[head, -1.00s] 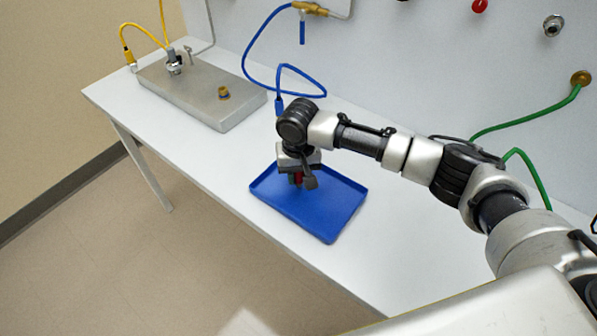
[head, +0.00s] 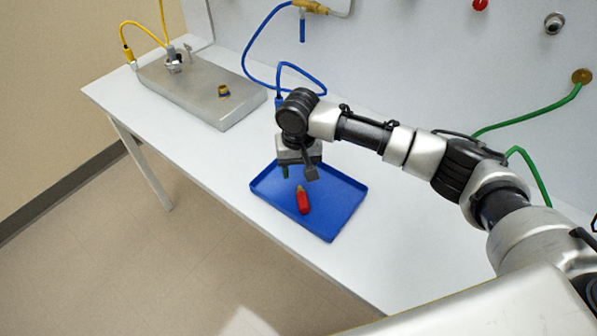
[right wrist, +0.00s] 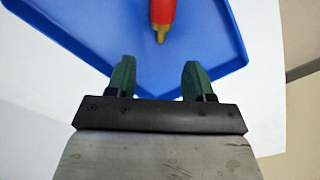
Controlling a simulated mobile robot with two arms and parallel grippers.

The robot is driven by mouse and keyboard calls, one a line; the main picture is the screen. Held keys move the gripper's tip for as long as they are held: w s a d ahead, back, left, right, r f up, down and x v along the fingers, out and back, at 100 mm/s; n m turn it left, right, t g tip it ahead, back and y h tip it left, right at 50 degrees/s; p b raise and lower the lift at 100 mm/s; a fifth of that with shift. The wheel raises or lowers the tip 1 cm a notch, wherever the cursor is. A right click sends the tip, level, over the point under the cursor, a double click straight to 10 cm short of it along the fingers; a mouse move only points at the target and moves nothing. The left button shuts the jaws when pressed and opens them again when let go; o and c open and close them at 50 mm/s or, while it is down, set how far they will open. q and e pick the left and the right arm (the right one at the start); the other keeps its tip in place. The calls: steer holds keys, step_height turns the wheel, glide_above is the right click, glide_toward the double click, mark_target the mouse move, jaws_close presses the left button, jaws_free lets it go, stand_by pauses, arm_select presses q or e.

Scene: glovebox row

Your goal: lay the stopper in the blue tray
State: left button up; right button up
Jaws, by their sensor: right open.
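The stopper (head: 303,202), red with a brass-coloured tip, lies in the blue tray (head: 335,215). In the right wrist view the stopper (right wrist: 162,15) shows at the top, cut off by the frame edge, with its tip toward my gripper; the tray (right wrist: 100,30) is under it. My right gripper (head: 298,173) is above the far left part of the tray. Its green fingers (right wrist: 157,80) are apart with nothing between them, and they are clear of the stopper. My left gripper is not in view.
A metal box (head: 200,92) with a brass fitting (head: 224,91) and a yellow hose (head: 137,28) stands on the table's far left. A blue hose (head: 270,80) hangs behind my right gripper. Green hoses (head: 540,117) hang on the right wall. The table left of the tray is bare.

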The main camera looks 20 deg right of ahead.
step_height(320, 180, up, 10)
steer(key=shift+b, duration=0.4)
stand_by(0.3)
